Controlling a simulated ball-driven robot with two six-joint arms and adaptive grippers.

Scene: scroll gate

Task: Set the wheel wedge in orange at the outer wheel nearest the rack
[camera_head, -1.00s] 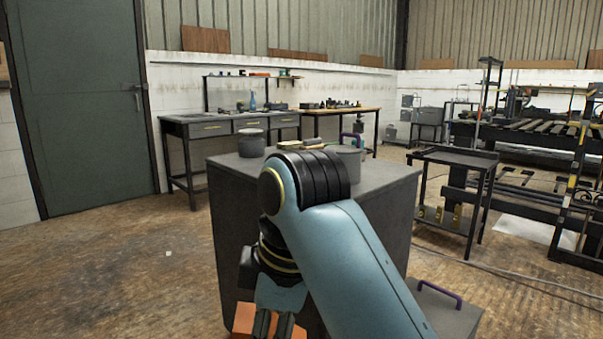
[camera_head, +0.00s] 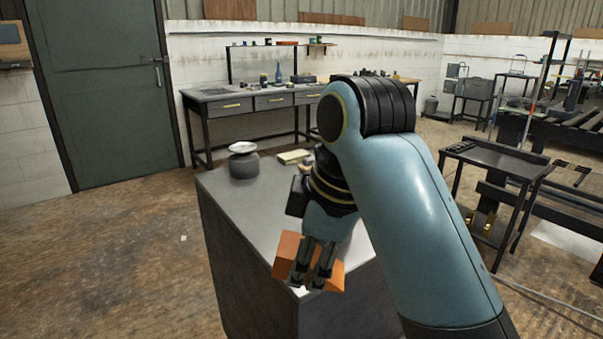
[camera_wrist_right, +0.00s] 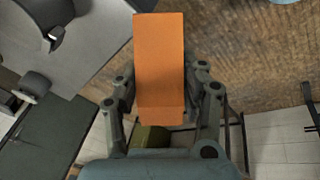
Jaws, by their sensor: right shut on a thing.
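The orange wheel wedge (camera_head: 286,254) is held in my right gripper (camera_head: 311,280), in front of the grey cabinet's near edge in the head view. The jaws are shut on it, with orange showing on both sides of the fingers. In the right wrist view the wedge (camera_wrist_right: 160,62) stands out between the fingers (camera_wrist_right: 160,100), its broad orange face toward the camera. No wheel can be made out clearly in either view. My left gripper is not in view.
The grey cabinet (camera_head: 232,191) carries a dark round pot (camera_head: 244,167) and a pale block (camera_head: 293,157). A black cart (camera_head: 496,163) stands at right, a drawer bench (camera_head: 240,104) behind. My right arm hides much of the centre. Open floor (camera_head: 120,250) lies left.

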